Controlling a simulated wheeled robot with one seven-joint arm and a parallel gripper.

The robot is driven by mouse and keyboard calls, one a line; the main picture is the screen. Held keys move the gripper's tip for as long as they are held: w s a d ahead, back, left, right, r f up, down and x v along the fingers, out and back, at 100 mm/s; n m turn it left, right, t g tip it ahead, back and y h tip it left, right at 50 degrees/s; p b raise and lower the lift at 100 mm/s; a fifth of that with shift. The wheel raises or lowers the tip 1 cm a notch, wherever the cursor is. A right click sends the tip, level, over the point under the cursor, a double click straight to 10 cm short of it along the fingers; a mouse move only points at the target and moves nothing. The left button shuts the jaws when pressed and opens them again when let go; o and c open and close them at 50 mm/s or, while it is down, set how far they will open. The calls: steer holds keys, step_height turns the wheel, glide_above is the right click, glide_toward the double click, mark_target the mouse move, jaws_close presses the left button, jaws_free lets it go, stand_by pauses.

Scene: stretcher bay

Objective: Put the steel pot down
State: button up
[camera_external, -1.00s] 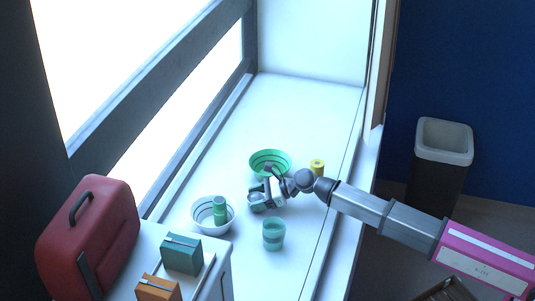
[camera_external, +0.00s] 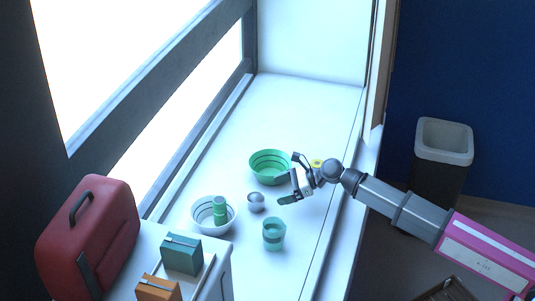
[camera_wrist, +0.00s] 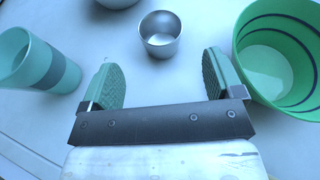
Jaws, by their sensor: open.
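The steel pot (camera_external: 256,202), small, round and grey, stands upright on the white sill between the green bowl and the teal cup. In the wrist view the steel pot (camera_wrist: 160,35) is open-topped and looks empty, beyond my fingertips. My gripper (camera_external: 291,180) is to the right of the pot and clear of it. In the wrist view my gripper (camera_wrist: 162,75) has its two green pads wide apart with nothing between them.
A green bowl (camera_external: 270,168) stands behind the pot, and a teal cup (camera_external: 274,236) in front. A white bowl (camera_external: 199,221) holding a green can (camera_external: 220,208) stands to the left. The sill's far end is clear.

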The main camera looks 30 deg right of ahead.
steer(key=shift+v, duration=1.5)
steer(key=w+d+r+n+t, duration=0.3)
steer(key=w+d+r+t, duration=0.3)
steer(key=w+d+r, duration=0.7)
steer(key=w+d+n+h, duration=0.1)
steer(key=w+d+n, duration=0.15)
steer(key=d, duration=0.35)
steer(key=s+d+f+n+g+h, duration=0.1)
steer(key=s+d+f+n+g, duration=0.1)
steer(key=s+d+f+n, duration=0.4)
steer(key=s+d+f+n+g+h, duration=0.1)
steer(key=s+d+f+n+g, duration=0.2)
steer(key=d+f, duration=0.65)
steer(key=s+d+f+n+g+h, duration=0.1)
steer(key=s+d+f+n, duration=0.4)
steer(key=f, duration=0.4)
steer(key=s+d+f+n+g+h, duration=0.1)
steer(key=s+d+f+g+h, duration=0.1)
steer(key=s+f, duration=0.9)
steer(key=s+d+f+n+g+h, duration=0.1)
steer(key=s+d+f+g+h, duration=0.2)
steer(key=s+f, duration=0.8)
step_height(320, 180, down, 4)
steer(key=d+h, duration=0.2)
steer(key=h, duration=0.1)
steer(key=shift+s+g, duration=0.3)
steer(key=shift+s, duration=0.1)
